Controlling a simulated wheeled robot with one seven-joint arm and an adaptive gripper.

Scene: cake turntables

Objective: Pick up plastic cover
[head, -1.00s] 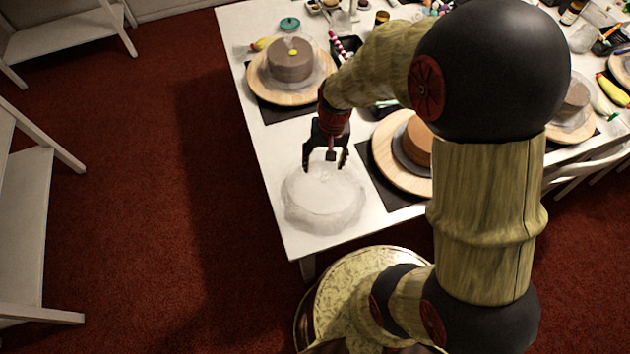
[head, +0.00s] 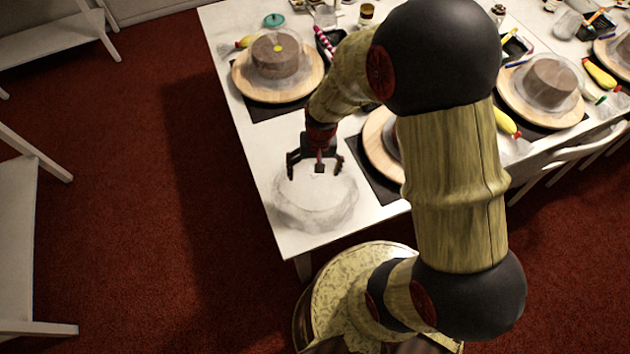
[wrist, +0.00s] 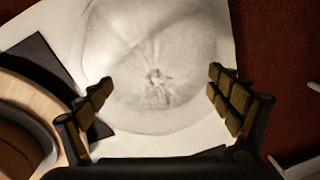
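The plastic cover (head: 316,203) is a round, cloudy, see-through piece with a crinkled surface. It lies on the near left corner of the white table (head: 262,225). In the wrist view the cover (wrist: 152,50) shows wrinkles gathering to a point near its middle. My gripper (head: 315,172) is open, with its two fingers spread over the far part of the cover. In the wrist view the open fingers (wrist: 160,90) stand on either side of the cover's near part, with nothing held between them. Whether the fingertips touch the cover I cannot tell.
A wooden turntable (head: 375,145) on a black mat (head: 372,182) stands close to the cover's right, partly behind my arm. Another turntable (head: 240,82) with a brown cake (head: 275,60) is farther back. The table's left and front edges are near the cover.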

